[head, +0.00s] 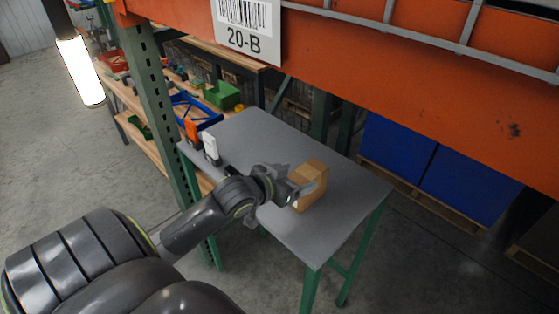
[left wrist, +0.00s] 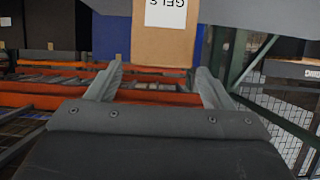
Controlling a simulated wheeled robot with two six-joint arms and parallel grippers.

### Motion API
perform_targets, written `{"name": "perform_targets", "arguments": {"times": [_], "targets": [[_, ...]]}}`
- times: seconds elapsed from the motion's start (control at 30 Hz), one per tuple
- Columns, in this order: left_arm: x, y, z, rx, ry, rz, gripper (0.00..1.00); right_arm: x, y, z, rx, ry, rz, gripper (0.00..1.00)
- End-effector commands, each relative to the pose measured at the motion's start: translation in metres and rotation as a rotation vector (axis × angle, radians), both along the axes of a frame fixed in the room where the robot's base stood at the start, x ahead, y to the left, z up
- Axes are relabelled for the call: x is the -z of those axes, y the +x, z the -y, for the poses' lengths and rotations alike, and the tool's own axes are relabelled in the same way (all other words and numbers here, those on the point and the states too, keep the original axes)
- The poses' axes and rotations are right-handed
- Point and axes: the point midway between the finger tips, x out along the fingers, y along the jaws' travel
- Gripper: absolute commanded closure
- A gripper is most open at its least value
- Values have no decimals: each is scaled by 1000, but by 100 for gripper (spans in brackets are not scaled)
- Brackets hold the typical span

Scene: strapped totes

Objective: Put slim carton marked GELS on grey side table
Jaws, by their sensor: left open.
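The slim carton marked GELS (head: 312,192) is a brown cardboard box standing on the grey side table (head: 262,140). In the left wrist view the carton (left wrist: 165,42) is at the top centre, with its white GELS label upside down. My left gripper (head: 299,190) is at the carton's near left side in the head view. In the left wrist view its two fingers (left wrist: 160,80) are spread apart, with the carton ahead between their tips. I cannot tell whether a finger touches it. My right gripper is in neither view.
An orange rack beam (head: 420,85) with a 20-B sign (head: 247,28) crosses above the table. A green post (head: 150,100) stands at the left. White and orange cards (head: 210,145) stand at the table's left edge. The table's far and front parts are bare.

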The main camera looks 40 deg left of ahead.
Motion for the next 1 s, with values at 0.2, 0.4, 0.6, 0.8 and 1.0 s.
{"name": "perform_targets", "arguments": {"times": [0.2,0.4,0.6,0.8,1.0], "targets": [[-16,-39,-3,4,4,-2,26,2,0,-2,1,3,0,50],[-24,-57,-4,1,2,-1,26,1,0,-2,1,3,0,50],[-26,-62,-4,1,-3,-1,26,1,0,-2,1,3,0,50],[-26,-62,-4,1,-3,-1,26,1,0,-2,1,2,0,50],[-26,-62,-4,0,-2,-1,26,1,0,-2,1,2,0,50]]}}
